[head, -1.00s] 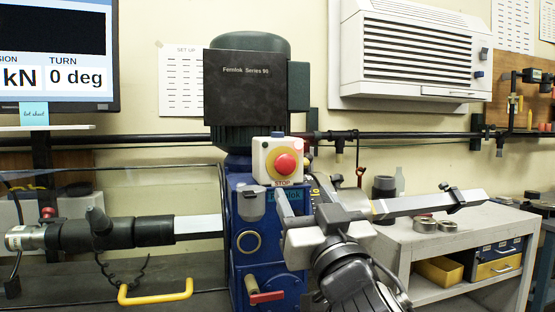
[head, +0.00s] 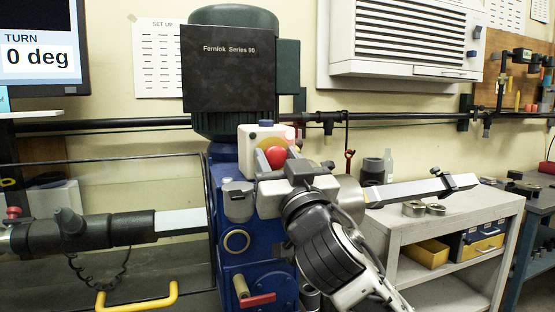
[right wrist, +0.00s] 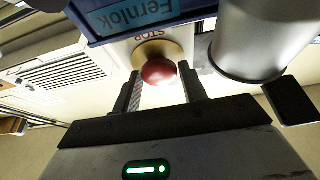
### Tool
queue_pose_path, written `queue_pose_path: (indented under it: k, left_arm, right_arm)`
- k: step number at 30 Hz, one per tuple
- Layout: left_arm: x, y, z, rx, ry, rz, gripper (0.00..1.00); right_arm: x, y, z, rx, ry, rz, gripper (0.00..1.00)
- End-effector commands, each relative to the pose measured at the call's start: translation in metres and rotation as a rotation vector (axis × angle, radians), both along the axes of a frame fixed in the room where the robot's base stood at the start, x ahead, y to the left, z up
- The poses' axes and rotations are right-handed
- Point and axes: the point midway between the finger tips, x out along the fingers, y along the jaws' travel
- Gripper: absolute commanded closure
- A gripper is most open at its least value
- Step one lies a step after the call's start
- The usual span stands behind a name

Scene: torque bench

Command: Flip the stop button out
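The red stop button (head: 276,156) sits on a yellow disc on a pale box (head: 246,138) on the front of the blue machine (head: 228,262). My right gripper (head: 276,158) is open at the button, with one finger on each side of it in the head view. In the right wrist view the red button (right wrist: 158,72) shows between the two fingertips (right wrist: 159,72), under the word STOP. Whether the fingers touch it I cannot tell. The gripper body hides the lower part of the box in the head view. My left gripper is not in view.
A grey cylinder (right wrist: 254,45) stands close beside the fingers in the wrist view. A grey square bar (head: 415,190) sticks out to the right over a grey cart (head: 385,222). A yellow handle (head: 137,298) and a red-handled lever (head: 257,300) are low in front.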

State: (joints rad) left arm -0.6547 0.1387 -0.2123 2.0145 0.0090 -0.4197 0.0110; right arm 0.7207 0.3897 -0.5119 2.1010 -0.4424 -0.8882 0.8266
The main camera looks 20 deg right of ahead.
Motion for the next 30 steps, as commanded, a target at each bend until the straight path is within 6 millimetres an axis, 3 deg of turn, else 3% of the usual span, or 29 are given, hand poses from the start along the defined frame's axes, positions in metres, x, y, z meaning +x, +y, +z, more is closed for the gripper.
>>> queue_pose_path:
  k: [1,4,18,19,21,30]
  left_arm:
    - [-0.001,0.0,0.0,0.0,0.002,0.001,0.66]
    - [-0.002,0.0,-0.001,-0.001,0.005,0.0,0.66]
    - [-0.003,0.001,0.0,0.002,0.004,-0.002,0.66]
    - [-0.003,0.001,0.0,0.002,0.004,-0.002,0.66]
    - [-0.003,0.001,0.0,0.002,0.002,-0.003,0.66]
    - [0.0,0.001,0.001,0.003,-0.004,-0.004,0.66]
  right_arm:
    - [0.0,0.0,0.0,0.0,0.0,0.0,0.73]
    - [0.0,0.0,0.0,0.0,0.0,0.0,1.0]
    - [-0.012,0.0,-0.001,-0.002,0.003,0.001,1.0]
    - [-0.012,0.0,-0.001,-0.002,0.003,0.001,0.58]
    - [-0.012,0.0,-0.001,-0.002,0.002,0.001,0.42]
    - [-0.013,0.0,-0.001,0.0,0.001,0.001,0.42]
